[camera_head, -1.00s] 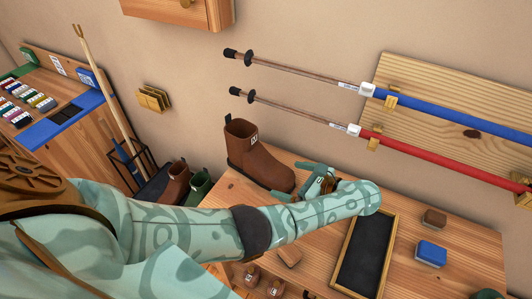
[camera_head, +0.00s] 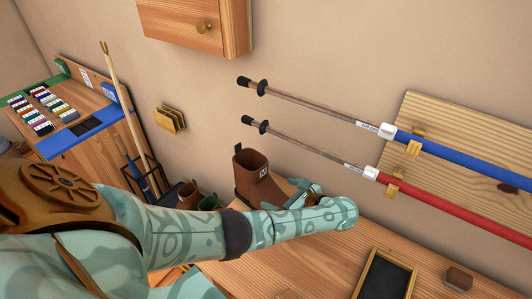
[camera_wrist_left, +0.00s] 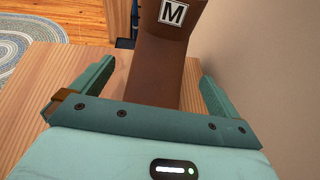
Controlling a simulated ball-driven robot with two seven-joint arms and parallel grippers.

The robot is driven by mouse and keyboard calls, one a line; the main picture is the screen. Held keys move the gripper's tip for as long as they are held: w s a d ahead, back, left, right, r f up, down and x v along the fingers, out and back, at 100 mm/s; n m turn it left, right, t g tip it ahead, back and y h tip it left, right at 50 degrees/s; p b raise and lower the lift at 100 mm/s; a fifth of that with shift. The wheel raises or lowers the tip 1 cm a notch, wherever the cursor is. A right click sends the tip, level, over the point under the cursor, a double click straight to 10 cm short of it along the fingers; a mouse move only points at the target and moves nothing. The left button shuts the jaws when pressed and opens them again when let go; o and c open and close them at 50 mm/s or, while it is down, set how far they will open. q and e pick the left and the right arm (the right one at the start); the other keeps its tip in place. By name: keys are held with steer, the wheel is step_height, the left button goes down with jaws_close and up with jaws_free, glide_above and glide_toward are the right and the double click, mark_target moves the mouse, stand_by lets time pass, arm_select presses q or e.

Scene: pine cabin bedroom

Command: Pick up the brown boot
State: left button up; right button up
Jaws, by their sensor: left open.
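The brown boot (camera_head: 258,178) stands upright on the wooden bench top (camera_head: 330,247) by the wall, with a white tag on its shaft. My left gripper (camera_head: 298,193) is open at the toe end of the boot and hides part of the toe in the head view. In the left wrist view the boot (camera_wrist_left: 157,62) shows between the two spread fingers of my left gripper (camera_wrist_left: 155,82), with a gap on the left side and a narrower one on the right. My right gripper is not in view.
A black-faced framed tray (camera_head: 386,277) and a brush (camera_head: 458,278) lie right on the bench. Ski poles (camera_head: 310,88) hang on the wall above. Another brown boot (camera_head: 188,195) and a green one (camera_head: 208,202) stand low at the left, by a stick rack.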

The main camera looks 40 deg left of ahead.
mark_target(270, 189)
arm_select(q)
steer(key=b+x, duration=0.1)
steer(key=x, duration=0.4)
steer(key=shift+a, duration=0.15)
steer(key=shift+r, duration=0.1)
steer(key=c, duration=1.9)
